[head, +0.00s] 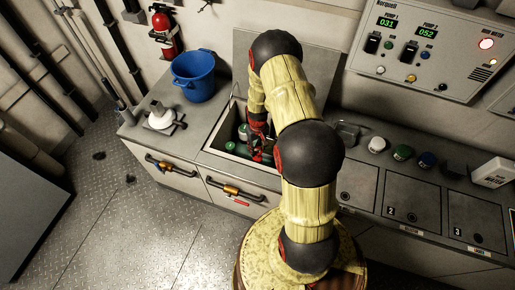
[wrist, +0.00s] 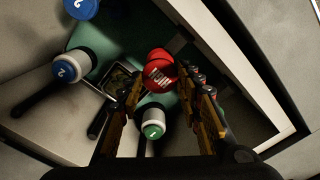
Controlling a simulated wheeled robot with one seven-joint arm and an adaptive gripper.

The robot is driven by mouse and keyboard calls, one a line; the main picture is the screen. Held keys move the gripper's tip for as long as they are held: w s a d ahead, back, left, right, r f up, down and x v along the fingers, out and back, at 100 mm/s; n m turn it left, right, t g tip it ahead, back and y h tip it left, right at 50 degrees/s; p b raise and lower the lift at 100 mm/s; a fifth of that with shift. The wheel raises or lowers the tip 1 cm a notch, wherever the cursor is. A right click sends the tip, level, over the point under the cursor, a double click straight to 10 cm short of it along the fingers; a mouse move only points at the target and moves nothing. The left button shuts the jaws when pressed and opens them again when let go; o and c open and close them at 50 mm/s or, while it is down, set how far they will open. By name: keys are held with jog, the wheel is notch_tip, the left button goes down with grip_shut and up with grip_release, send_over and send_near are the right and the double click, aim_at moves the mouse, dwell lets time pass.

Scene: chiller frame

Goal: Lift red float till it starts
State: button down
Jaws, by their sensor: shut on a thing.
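The red float (wrist: 158,78), with white lettering, lies between the fingertips of my gripper (wrist: 162,82) in the wrist view. The gripper is shut on it. In the head view my gripper (head: 258,142) reaches down into the open well (head: 228,128) in the counter. The arm covers part of the well there, and I cannot separate the red float from the gripper's red parts. A white float with a green cap (wrist: 152,130) sits below the red one in the wrist view. A white float with a blue cap marked 2 (wrist: 68,70) is at the left.
A blue bucket (head: 194,76) stands left of the well. Several coloured caps, one green (head: 403,152), line the counter at right.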

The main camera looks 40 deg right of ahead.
jog(key=c, duration=1.2)
grip_release()
jog(key=shift+r, duration=0.1)
notch_tip(320, 180, up, 12)
jog(key=s+a+g, duration=0.2)
jog(key=s+a, duration=0.1)
jog(key=s, duration=0.3)
jog(key=s+a+r+n+t, duration=0.1)
jog(key=s+a+r, duration=0.3)
jog(key=r, duration=0.9)
jog(key=s+a+r+n+t, duration=0.1)
jog(key=s+a+r+t, duration=0.3)
jog(key=a+r, duration=0.5)
jog(key=s+a+r+n+t, duration=0.1)
jog(key=s+a+r, duration=0.4)
jog(key=r, duration=1.2)
jog(key=shift+s+a+r+t, duration=0.1)
jog(key=shift+a+t, duration=0.7)
jog(key=shift+a, duration=0.4)
